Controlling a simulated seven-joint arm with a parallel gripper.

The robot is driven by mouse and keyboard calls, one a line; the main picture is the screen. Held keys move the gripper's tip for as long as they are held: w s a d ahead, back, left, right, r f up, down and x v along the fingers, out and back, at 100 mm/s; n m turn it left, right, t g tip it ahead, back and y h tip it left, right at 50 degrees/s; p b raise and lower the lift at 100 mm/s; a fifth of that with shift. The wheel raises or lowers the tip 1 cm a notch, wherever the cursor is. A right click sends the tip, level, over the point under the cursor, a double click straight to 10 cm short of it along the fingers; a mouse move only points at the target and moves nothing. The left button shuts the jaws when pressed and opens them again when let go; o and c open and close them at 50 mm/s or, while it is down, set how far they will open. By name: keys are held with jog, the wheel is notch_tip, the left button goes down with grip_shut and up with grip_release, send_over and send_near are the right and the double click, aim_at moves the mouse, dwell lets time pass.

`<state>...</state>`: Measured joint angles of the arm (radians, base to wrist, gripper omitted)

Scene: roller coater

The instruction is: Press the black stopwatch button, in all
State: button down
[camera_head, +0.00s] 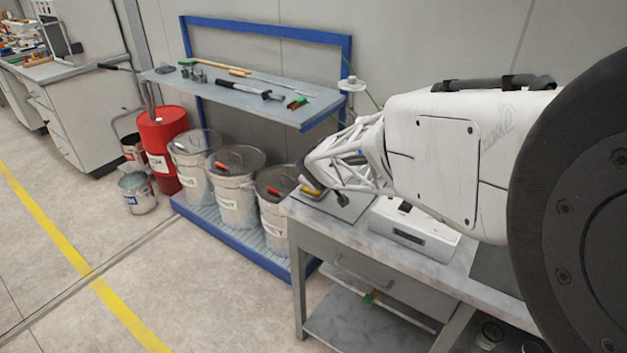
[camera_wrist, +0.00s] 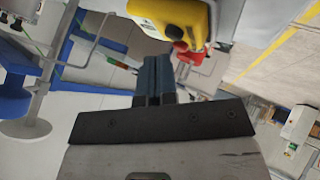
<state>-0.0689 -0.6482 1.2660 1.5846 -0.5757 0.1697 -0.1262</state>
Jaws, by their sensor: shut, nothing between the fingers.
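My gripper (camera_wrist: 153,78) shows in the wrist view with its two dark fingers together and nothing between them. A rounded yellow object (camera_wrist: 175,14) with a dark patch is just beyond the fingertips at the top edge, partly cut off; it could be the stopwatch. In the head view a small yellow object (camera_head: 312,192) is at the left end of the grey worktable, close beside the end of my white arm. The arm hides part of that area. I cannot tell whether the fingers touch it.
The grey worktable (camera_head: 462,268) also bears a white box (camera_head: 413,236) with dark slots. Left of it, several lidded metal buckets stand on a blue rack (camera_head: 232,246) under a shelf (camera_head: 222,92) with tools. A red drum (camera_head: 161,140) stands farther left. The floor in front is clear.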

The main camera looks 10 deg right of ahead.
jog(key=shift+r, duration=0.25)
dwell(0.3)
jog(key=shift+r, duration=2.4)
jog(key=shift+r, duration=0.1)
jog(key=shift+s+d+r, duration=0.1)
jog(key=shift+s+r, duration=0.1)
jog(key=shift+s, duration=0.05)
jog(key=s+d+r+m+g, duration=0.1)
jog(key=s+r+m, duration=0.15)
jog(key=s, duration=0.35)
jog(key=s+d+r+m+g+h, duration=0.1)
jog(key=s+d+r, duration=0.1)
jog(key=s+r, duration=0.35)
jog(key=s+d+r+m+g, duration=0.1)
jog(key=s+m, duration=0.1)
jog(key=s, duration=0.6)
jog(key=s+m+g+y, duration=0.1)
jog(key=s+m+g, duration=0.2)
jog(key=s, duration=1.6)
jog(key=shift+s+a+g, duration=0.25)
jog(key=shift+a+g, duration=0.05)
jog(key=shift+a, duration=0.05)
